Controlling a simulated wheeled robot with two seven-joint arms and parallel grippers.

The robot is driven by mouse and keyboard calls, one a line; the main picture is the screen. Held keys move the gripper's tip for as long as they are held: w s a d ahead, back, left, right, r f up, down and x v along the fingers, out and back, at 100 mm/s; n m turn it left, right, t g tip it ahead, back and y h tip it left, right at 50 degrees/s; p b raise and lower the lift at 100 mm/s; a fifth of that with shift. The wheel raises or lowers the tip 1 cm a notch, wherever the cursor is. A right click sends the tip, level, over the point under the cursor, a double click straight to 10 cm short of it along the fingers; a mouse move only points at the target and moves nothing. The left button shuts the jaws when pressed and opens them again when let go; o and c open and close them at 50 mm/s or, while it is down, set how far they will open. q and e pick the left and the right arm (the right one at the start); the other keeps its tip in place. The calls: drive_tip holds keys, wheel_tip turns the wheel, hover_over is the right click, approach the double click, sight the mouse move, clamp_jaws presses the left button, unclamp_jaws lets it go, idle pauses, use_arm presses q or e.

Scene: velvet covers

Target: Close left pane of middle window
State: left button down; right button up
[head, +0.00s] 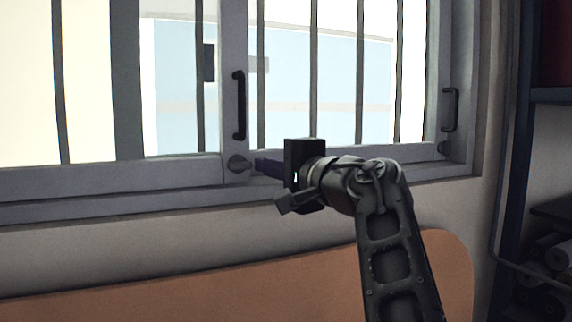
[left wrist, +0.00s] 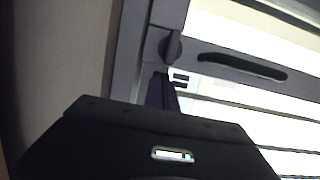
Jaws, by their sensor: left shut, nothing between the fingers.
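A grey sliding window with vertical bars fills the upper head view. The left wrist view shows the gripper fingers (left wrist: 161,91) beside the latch (left wrist: 171,47), and the handle (left wrist: 242,67) lying sideways. Which pane the stile belongs to is unclear. My right gripper is not in view.
A second dark handle (head: 450,110) is on the right stile, with a small latch (head: 444,147) below. A sill (head: 120,207) runs under the window. An orange-brown rounded panel (head: 200,285) stands below. Dark shelving (head: 540,150) stands at the right.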

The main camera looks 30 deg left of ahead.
sight(157, 171)
use_arm(q)
drive_tip(key=shift+s+a+f, duration=0.1)
drive_tip(key=shift+a, duration=0.1)
drive_tip(key=shift+s, duration=0.1)
drive_tip(key=shift+s+a+f+b, duration=0.15)
drive_tip(key=shift+s+a+b, duration=0.2)
drive_tip(key=shift+b, duration=0.1)
drive_tip(key=s+a+b, duration=0.2)
drive_tip(key=s+a, duration=0.1)
drive_tip(key=s, duration=0.1)
drive_tip(key=s+a+b, duration=0.2)
drive_tip(key=s+a, duration=0.1)
drive_tip(key=s, duration=0.2)
drive_tip(key=s+a+b, duration=0.1)
drive_tip(key=s+a, duration=0.2)
drive_tip(key=s, duration=0.1)
drive_tip(key=shift+s+a+b, duration=0.1)
drive_tip(key=shift+s+b, duration=0.1)
drive_tip(key=shift+b, duration=0.2)
drive_tip(key=shift+s+a, duration=0.15)
drive_tip(key=shift+s, duration=0.05)
drive_tip(key=shift+r, duration=0.2)
